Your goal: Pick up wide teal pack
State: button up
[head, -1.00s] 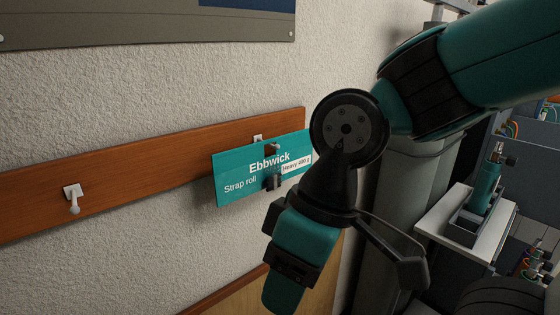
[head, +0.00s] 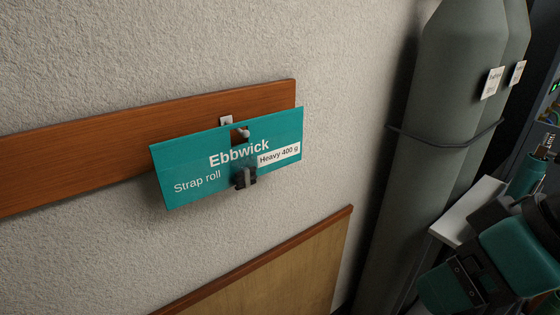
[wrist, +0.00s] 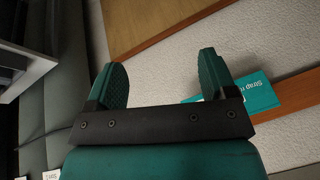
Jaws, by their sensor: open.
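The wide teal pack (head: 195,160), labelled "Ebbwick", "Strap roll" and "Heavy 400 g", hangs slightly tilted from a pale hook (head: 243,132) on the wooden rail. A dark clip-like part (head: 245,178) shows at its lower middle. In the wrist view only part of the pack (wrist: 262,92) shows, beyond the right finger, which hides the rest. My gripper (wrist: 160,82) is open, with nothing between its two green fingers. It is apart from the pack, off to the pack's right. Part of my arm shows at the lower right of the head view.
The wooden rail (head: 70,165) runs along the rough pale wall. A lower wooden panel (head: 280,270) is below it. Tall grey cylinders (head: 440,90) with a strap stand to the right, beside a small white shelf (head: 465,212). The space in front of the pack is clear.

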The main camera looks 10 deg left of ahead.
jog(key=w+a+f+t+y+b, duration=0.2)
jog(key=w+a+f+t+b, duration=0.2)
jog(key=a+f+b, duration=0.1)
jog(key=n+t+y+p, duration=0.1)
jog(key=n+t+y, duration=0.2)
jog(key=t+y, duration=0.35)
send_near(248, 164)
jog(key=shift+g+y, duration=0.25)
jog(key=shift+g, duration=0.1)
jog(key=p+x, duration=0.4)
jog(key=p, duration=0.2)
jog(key=shift+w, duration=0.3)
jog(key=p+x, duration=0.4)
jog(key=shift+w+a+p, duration=0.1)
jog(key=shift+p, duration=0.2)
jog(key=shift+w+a+f, duration=0.2)
jog(key=shift+w+a, duration=0.15)
jog(key=c, duration=1.2)
jog(key=shift+c, duration=0.4)
jog(key=shift+r, duration=0.2)
